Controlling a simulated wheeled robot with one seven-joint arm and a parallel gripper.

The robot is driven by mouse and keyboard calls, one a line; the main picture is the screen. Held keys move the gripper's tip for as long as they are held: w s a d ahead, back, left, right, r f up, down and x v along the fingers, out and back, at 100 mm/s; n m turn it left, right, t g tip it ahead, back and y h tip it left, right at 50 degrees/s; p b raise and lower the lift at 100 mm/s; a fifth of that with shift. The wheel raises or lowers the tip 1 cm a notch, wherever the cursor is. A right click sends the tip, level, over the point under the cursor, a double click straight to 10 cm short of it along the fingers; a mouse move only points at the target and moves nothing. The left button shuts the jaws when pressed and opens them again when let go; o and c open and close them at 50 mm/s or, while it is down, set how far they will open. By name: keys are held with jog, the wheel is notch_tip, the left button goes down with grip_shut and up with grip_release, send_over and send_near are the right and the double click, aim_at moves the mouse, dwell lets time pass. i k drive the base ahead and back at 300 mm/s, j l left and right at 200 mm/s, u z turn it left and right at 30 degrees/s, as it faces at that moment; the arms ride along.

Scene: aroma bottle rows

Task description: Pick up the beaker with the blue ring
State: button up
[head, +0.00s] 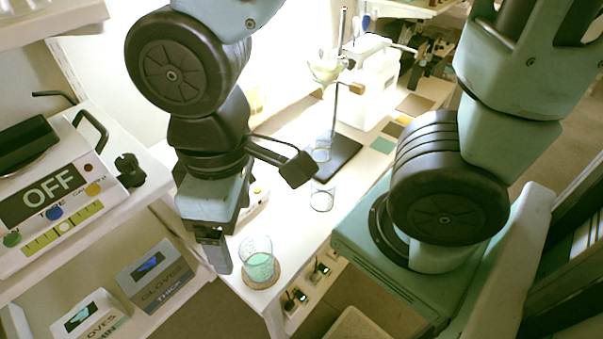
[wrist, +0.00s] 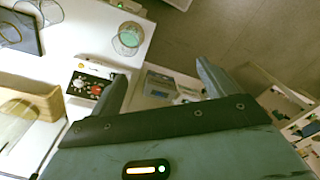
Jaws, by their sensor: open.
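Two clear empty beakers stand on the white table in the head view: a nearer one (head: 322,196) and one farther back (head: 321,151) by the dark stand base. A third beaker (head: 259,265) holds green liquid on a round cork mat at the table's near corner; it also shows in the wrist view (wrist: 128,38). I cannot clearly tell which beaker has the blue ring. My gripper (head: 219,256) hangs left of the green-liquid beaker, apart from it. In the wrist view its two fingers (wrist: 160,84) are spread with nothing between them.
A stand (head: 334,115) with a funnel rises from a dark base (head: 338,154) near the empty beakers. A white jug (head: 370,85) is behind it. The table (head: 285,230) is bare between the beakers.

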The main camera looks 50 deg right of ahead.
aim_at(255, 253)
jog(key=k+z, duration=0.15)
jog(key=k, duration=0.5)
jog(key=j+z, duration=0.2)
jog(key=z, duration=1.6)
jog(key=k+j, duration=0.15)
jog(key=j, duration=0.2)
jog(key=k+j+z, duration=0.1)
jog(key=j, duration=0.2)
jog(key=k+j, duration=0.15)
jog(key=j, duration=0.15)
jog(key=k+j+z, duration=0.1)
jog(key=j, duration=0.25)
